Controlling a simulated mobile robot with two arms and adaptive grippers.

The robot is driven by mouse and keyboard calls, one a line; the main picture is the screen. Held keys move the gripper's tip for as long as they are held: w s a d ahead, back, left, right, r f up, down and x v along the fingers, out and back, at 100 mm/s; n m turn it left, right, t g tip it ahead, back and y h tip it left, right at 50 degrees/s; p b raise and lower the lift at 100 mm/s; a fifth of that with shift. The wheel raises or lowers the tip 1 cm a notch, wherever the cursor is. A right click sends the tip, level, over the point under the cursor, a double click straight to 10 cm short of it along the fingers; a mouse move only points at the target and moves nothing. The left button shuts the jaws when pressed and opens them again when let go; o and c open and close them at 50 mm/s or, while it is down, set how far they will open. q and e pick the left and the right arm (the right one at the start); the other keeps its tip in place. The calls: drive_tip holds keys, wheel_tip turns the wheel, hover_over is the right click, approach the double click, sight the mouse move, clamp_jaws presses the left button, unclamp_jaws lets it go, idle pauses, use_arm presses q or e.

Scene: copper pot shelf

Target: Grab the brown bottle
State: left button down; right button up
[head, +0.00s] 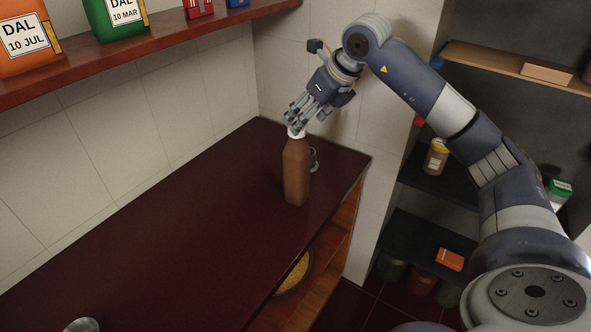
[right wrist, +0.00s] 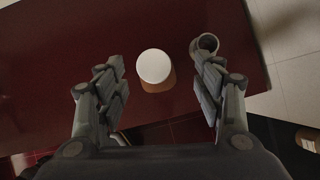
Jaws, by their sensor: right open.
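The brown bottle (head: 296,172) stands upright on the dark red counter (head: 190,215) near its right end. Its white cap shows from above in the right wrist view (right wrist: 154,65), with a little of the brown body below it. My right gripper (head: 296,130) is open, pointing down at the top of the bottle. In the right wrist view the bottle lies between the lines of the two fingers (right wrist: 160,85), with a gap on each side. The fingers overlap the cap in the head view, and I cannot tell whether they touch it. My left gripper is not in view.
A grey cup-like thing (right wrist: 207,44) stands close beside the bottle, near one finger, mostly hidden in the head view. A wooden shelf (head: 150,45) with DAL packs runs along the tiled wall. Dark shelves with jars stand at right. The counter's left part is mostly clear.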

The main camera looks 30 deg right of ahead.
drive_tip(key=shift+w+a+f, duration=0.1)
drive_tip(key=shift+w+f, duration=0.1)
drive_tip(key=shift+f, duration=0.1)
drive_tip(key=x, duration=0.1)
drive_tip(key=p+x, duration=0.1)
drive_tip(key=x, duration=0.1)
drive_tip(key=p+x, duration=0.1)
drive_tip(key=shift+s+a+f, duration=0.1)
drive_tip(key=shift+a+f, duration=0.2)
drive_tip(key=shift+f, duration=0.4)
clamp_jaws()
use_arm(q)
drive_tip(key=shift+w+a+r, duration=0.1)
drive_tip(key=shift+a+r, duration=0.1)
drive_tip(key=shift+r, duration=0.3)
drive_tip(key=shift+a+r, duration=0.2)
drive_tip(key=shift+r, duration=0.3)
use_arm(e)
drive_tip(key=shift+r, duration=0.1)
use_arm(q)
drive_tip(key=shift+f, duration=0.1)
